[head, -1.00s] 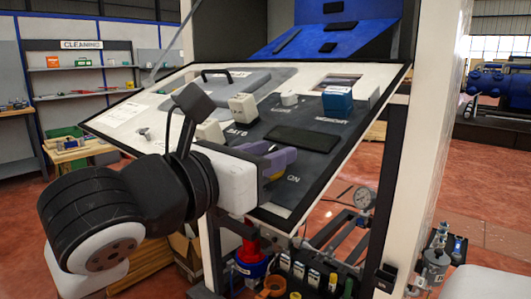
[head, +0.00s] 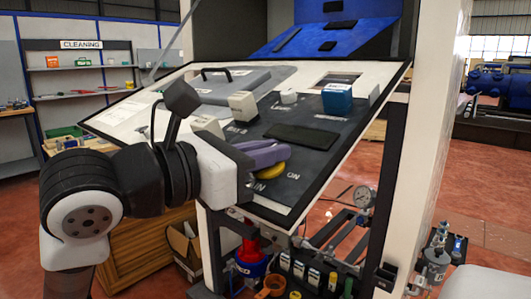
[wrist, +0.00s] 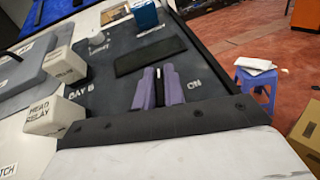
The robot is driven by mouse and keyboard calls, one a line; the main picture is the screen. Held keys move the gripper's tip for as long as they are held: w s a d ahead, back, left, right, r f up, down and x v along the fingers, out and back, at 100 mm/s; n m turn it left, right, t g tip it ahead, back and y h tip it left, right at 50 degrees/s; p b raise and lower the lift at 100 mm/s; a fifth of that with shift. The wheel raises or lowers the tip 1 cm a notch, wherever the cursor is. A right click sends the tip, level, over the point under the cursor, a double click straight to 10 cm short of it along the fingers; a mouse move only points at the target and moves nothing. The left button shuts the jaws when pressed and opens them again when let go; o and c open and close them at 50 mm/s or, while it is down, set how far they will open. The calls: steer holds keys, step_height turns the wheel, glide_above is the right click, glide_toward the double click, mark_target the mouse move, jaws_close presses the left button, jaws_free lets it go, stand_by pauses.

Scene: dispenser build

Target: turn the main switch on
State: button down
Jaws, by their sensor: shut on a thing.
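The main switch (head: 269,171) shows as a round yellow part low on the slanted dark panel, with "ON" lettered to its right. My gripper (head: 272,152) is over it with its purple fingers down at the switch. In the wrist view the two purple fingers of my gripper (wrist: 159,86) are close together, with a thin grey strip between them and "ON" printed on the right. They are shut on the switch's handle, which the fingers mostly hide. The yellow part is not visible in the wrist view.
Around the switch the panel carries a black flat pad (head: 300,137), a blue block (head: 337,98) and a pale relay block (head: 243,106). A block lettered "HEAD RELAY" (wrist: 52,117) lies left of my fingers. A white post (head: 432,130) stands at the right.

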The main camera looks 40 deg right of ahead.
steer(key=m+g+y, duration=0.1)
steer(key=m+g, duration=0.1)
steer(key=m+g+y, duration=0.1)
steer(key=m+g, duration=0.2)
steer(key=shift+r, duration=0.1)
steer(key=shift+m+g+y+p, duration=0.5)
steer(key=shift+m+g+y, duration=0.4)
steer(key=shift+m+g, duration=0.5)
steer(key=c, duration=1.5)
jaws_free()
steer(key=shift+a, duration=0.1)
steer(key=b+v, duration=0.1)
steer(key=v, duration=1.2)
steer(key=shift+w+a+r, duration=0.1)
steer(key=shift+w+a, duration=0.1)
steer(key=shift+w, duration=0.1)
steer(key=shift+o, duration=0.3)
